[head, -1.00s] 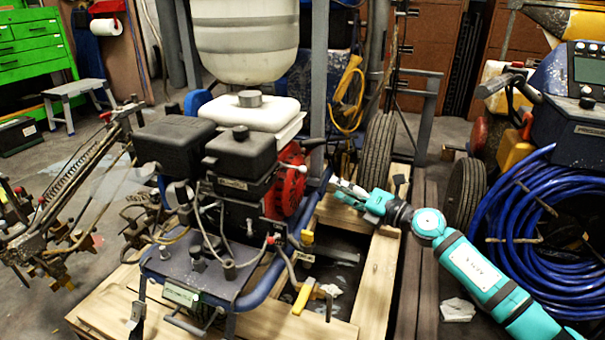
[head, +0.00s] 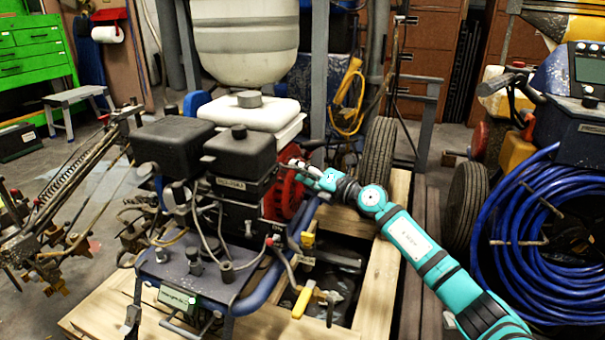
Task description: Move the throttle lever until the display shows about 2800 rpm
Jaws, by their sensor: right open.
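My right gripper (head: 295,172) is open and empty, in front of the red round housing (head: 280,196) on the right side of the line striper's engine (head: 240,160). Whether its fingertips touch the housing, I cannot tell. A small lever with a red knob (head: 269,242) stands lower on the engine's front side, apart from the gripper. I cannot tell for sure which part is the throttle lever. A small dark green panel (head: 178,298) with pale text hangs at the machine's front; its text is too small to read. My left gripper is out of view.
A white tank (head: 245,40) stands above the engine. Yellow handles (head: 302,301) stick out at the lower right of the machine. A wooden pallet frame (head: 375,290) lies beneath. A second machine with a coiled blue hose (head: 520,230) and a dark screen (head: 590,65) stands at right.

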